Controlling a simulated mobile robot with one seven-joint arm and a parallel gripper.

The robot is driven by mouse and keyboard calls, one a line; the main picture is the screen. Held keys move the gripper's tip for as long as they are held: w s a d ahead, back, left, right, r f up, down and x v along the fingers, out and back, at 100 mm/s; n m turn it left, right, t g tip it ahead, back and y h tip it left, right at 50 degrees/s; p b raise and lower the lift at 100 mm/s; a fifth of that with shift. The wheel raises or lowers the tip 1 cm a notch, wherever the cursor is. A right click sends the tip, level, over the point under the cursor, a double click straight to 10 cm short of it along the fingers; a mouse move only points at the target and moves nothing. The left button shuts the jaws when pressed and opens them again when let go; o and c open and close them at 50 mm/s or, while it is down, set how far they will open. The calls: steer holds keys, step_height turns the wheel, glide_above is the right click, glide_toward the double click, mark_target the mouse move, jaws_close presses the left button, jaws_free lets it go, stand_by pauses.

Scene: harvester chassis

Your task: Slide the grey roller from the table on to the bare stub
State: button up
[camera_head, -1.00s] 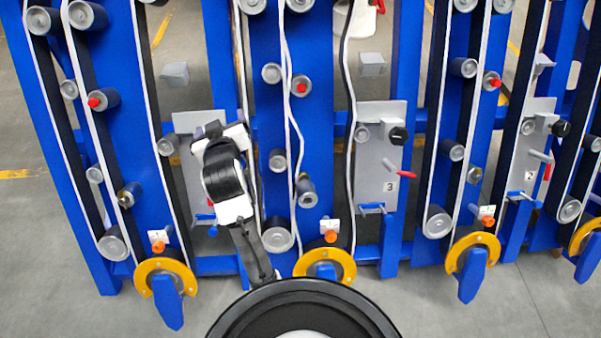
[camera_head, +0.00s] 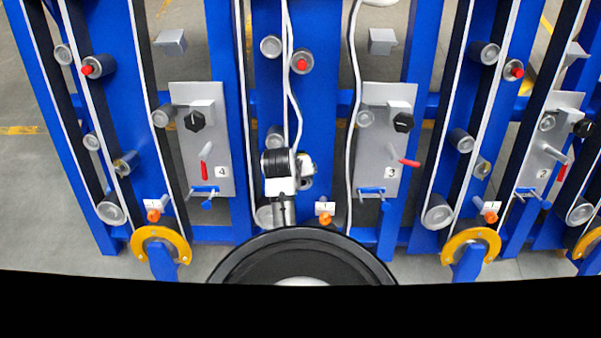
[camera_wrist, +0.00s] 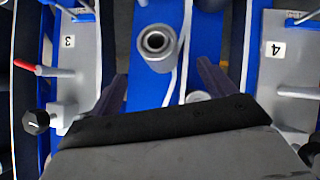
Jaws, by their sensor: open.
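My gripper (camera_wrist: 162,72) is open in the wrist view, with its two dark fingers apart and nothing held between them. Just beyond the fingertips is a round grey part (camera_wrist: 157,42) with a dark ringed centre, on a blue post. I cannot tell whether it is the bare stub or a fitted roller. In the head view my arm stands in front of the blue post between panels 4 and 3, and the fingers are hidden. No table and no loose grey roller can be made out.
Panel 4 (camera_head: 222,130) and panel 3 (camera_head: 375,150) flank the post, with black knobs and red handles sticking out. White belts (camera_head: 287,100) run down the posts over several grey rollers. A yellow guard (camera_head: 160,238) curves at the lower left.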

steer(key=x, duration=1)
steer(key=shift+p, duration=0.35)
steer(key=shift+r, duration=0.1)
steer(key=c, duration=1.6)
steer(key=shift+s+r+p, duration=0.45)
steer(key=shift+s+p, duration=0.25)
steer(key=shift+p, duration=0.05)
steer(key=shift+s+r+p, duration=0.4)
steer(key=shift+s+p, duration=0.3)
steer(key=shift+p, duration=0.05)
steer(key=shift+s+r+p, duration=0.45)
steer(key=shift+s+p, duration=0.3)
steer(key=shift+d+f, duration=0.1)
